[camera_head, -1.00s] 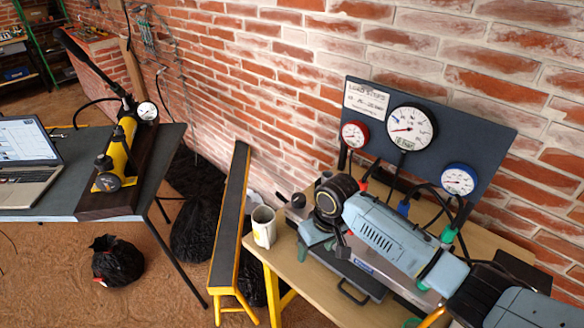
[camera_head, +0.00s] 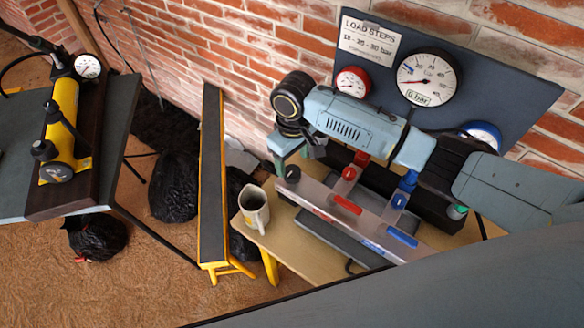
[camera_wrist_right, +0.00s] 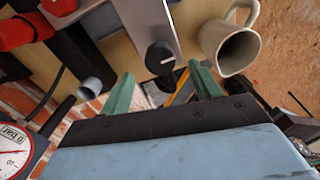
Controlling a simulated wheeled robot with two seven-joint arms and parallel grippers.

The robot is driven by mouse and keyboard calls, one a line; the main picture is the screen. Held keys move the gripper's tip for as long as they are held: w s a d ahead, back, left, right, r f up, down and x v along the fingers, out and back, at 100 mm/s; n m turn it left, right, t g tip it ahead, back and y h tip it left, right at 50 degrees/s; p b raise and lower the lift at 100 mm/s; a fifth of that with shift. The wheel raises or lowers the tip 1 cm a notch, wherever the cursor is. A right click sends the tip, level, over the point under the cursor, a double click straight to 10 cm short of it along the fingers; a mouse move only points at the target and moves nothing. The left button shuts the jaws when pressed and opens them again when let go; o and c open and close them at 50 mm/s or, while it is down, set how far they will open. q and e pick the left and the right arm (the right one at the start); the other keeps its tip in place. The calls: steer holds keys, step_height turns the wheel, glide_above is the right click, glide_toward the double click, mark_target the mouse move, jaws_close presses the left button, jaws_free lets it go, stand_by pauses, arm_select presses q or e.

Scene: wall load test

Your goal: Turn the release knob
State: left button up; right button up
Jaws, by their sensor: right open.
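A small black round knob (camera_head: 293,174) sits at the left end of a silver manifold (camera_head: 325,205) on the wooden bench. In the right wrist view the knob (camera_wrist_right: 160,57) has a pale pointer mark and lies just beyond my fingertips. My right gripper (camera_head: 299,153) is above that end of the manifold. Its green fingers are apart and empty in the wrist view (camera_wrist_right: 163,88), with the knob beyond the gap, not between them. My left gripper is not in view. The manifold also carries red and blue valve handles. I cannot tell whether this knob is the release knob.
A beige mug (camera_head: 254,208) stands left of the manifold at the bench edge. A gauge panel (camera_head: 460,45) stands behind, its large gauge (camera_head: 427,79) labelled 0 bar. A yellow hand pump (camera_head: 60,125) is on the left table. A yellow-edged beam (camera_head: 211,170) leans between.

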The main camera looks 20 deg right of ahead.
mark_target(292, 171)
step_height(292, 171, down, 4)
steer(key=shift+r, duration=0.1)
steer(key=shift+f, duration=0.4)
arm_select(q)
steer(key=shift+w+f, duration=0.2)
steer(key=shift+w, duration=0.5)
arm_select(e)
steer(key=c, duration=1)
